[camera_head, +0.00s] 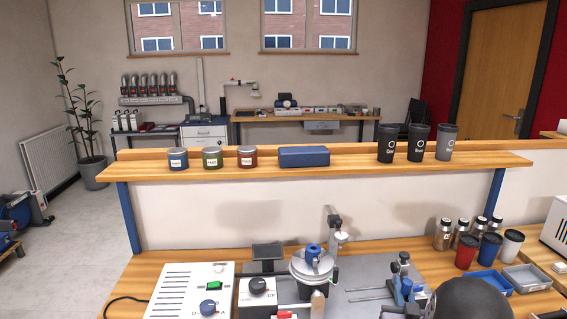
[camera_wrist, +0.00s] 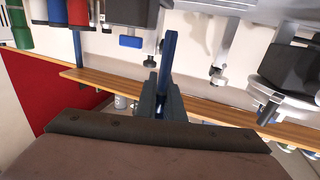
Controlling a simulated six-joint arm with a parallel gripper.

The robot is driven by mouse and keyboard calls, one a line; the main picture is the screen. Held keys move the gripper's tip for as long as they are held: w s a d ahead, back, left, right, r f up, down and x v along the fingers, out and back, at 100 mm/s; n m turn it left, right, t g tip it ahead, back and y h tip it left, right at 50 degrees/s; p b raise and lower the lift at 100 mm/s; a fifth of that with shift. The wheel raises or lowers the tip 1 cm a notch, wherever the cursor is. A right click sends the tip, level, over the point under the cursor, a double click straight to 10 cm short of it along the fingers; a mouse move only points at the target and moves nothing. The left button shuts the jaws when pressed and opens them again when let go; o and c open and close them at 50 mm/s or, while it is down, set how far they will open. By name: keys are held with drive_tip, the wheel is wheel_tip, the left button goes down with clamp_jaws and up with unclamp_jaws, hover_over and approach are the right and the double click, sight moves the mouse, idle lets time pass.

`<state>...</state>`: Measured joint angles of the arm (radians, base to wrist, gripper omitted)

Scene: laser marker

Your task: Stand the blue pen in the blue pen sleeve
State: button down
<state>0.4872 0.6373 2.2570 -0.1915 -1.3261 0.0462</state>
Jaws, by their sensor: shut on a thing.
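The blue pen (camera_wrist: 169,58) shows in the wrist view as a slim, dark blue bar. My gripper (camera_wrist: 162,98) is shut on it, with the two blue-grey fingers around its lower part in the picture. The pen's upper part in the picture stands clear of the fingers. In the head view a dark rounded part of my arm covers the lower right, and I cannot clearly make out the pen there. I cannot pick out the blue pen sleeve with certainty in either view.
In the head view a white control box (camera_head: 190,291) and a round metal device (camera_head: 311,265) stand on the bench. A red tumbler (camera_head: 466,253), a blue tumbler (camera_head: 489,250) and a blue tray (camera_head: 491,281) are at the right. A raised wooden shelf (camera_head: 350,164) runs behind.

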drive_tip(key=s+a+f+n+y+p, duration=0.2)
drive_tip(key=s+a+y+p, duration=0.15)
drive_tip(key=a, duration=0.75)
drive_tip(key=s+a+f+n+y+p, duration=0.15)
drive_tip(key=s+a, duration=0.25)
drive_tip(key=a, duration=0.7)
wheel_tip(320, 180, up, 31)
drive_tip(key=n+y+p, duration=0.2)
drive_tip(key=y+p, duration=0.1)
drive_tip(key=p, duration=0.4)
hover_over(313, 254)
drive_tip(key=w, duration=0.1)
drive_tip(key=w+f+y, duration=0.1)
drive_tip(key=w+f, duration=0.2)
drive_tip(key=w, duration=0.1)
drive_tip(key=shift+w+a+f+p, duration=0.15)
drive_tip(key=shift+f+p, duration=0.8)
drive_tip(key=shift+f, duration=2.6)
drive_tip(key=shift+w+a+f+p, duration=0.15)
drive_tip(key=shift+f+p, duration=0.75)
drive_tip(key=shift+f, duration=2.65)
drive_tip(key=shift+d+f, duration=0.1)
drive_tip(key=shift+f, duration=0.1)
